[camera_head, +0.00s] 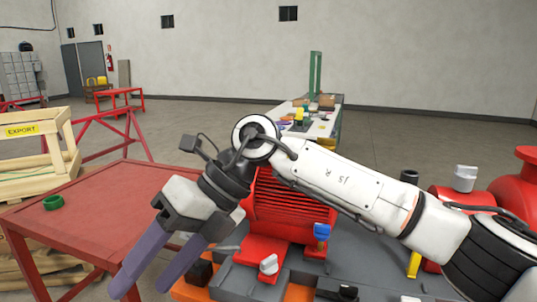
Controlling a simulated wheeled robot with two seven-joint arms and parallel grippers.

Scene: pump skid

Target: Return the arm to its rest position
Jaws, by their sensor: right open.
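My right arm (340,185) comes in from the right and reaches across the pump skid toward the left. My right gripper (145,285) has two long purple fingers that point down and to the left. They are apart with nothing between them. The gripper hangs in front of the right edge of a red table (110,215). My left gripper is not in view.
A green ring (53,203) lies on the red table. The skid below my arm carries a red finned motor (290,212), a blue-topped valve (321,233) and a grey-handled valve (268,264). A wooden crate (20,150) stands at the left. A cluttered workbench (318,128) stands behind.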

